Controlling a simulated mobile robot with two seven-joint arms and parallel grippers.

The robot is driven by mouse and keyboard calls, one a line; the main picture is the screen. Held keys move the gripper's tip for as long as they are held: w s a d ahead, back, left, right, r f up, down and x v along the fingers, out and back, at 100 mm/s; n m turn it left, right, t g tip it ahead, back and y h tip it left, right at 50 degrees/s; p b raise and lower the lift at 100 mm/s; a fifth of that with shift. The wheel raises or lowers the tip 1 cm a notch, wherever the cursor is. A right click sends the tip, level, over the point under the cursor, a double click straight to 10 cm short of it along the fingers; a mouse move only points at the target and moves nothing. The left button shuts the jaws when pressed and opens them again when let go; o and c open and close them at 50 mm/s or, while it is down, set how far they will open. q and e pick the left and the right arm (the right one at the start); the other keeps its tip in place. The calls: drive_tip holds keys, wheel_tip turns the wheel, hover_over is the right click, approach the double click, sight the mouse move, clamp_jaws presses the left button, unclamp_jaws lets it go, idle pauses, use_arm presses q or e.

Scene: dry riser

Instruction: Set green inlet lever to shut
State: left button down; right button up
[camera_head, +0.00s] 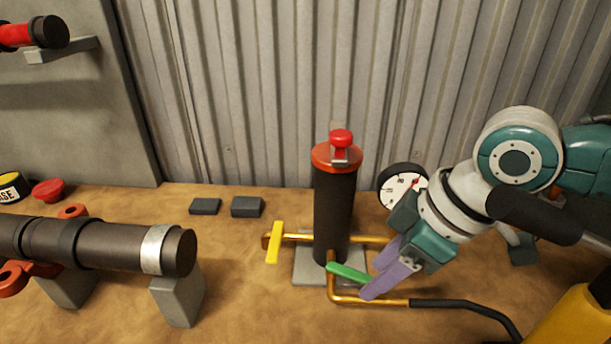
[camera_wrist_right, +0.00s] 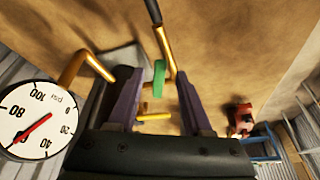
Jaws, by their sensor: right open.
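The green inlet lever (camera_head: 348,273) sits on the brass pipe (camera_head: 333,290) in front of the black riser cylinder (camera_head: 334,210). It points right, towards my right gripper (camera_head: 376,279). That gripper is open, and its two purple fingers reach down at the lever's right end. In the right wrist view the green lever (camera_wrist_right: 159,77) shows in the gap between the fingertips, with space on both sides. I cannot tell whether a finger touches it. My left gripper is not in view.
A yellow lever (camera_head: 274,242) is on the brass pipe left of the cylinder. A pressure gauge (camera_head: 402,186) stands behind my right gripper. A black hose (camera_head: 460,304) runs off right. A thick dark pipe (camera_head: 100,246) rests on blocks at left. A corrugated wall (camera_head: 260,90) closes the back.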

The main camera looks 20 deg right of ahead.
drive_tip(key=p+v, duration=0.1)
drive_tip(key=v, duration=0.9)
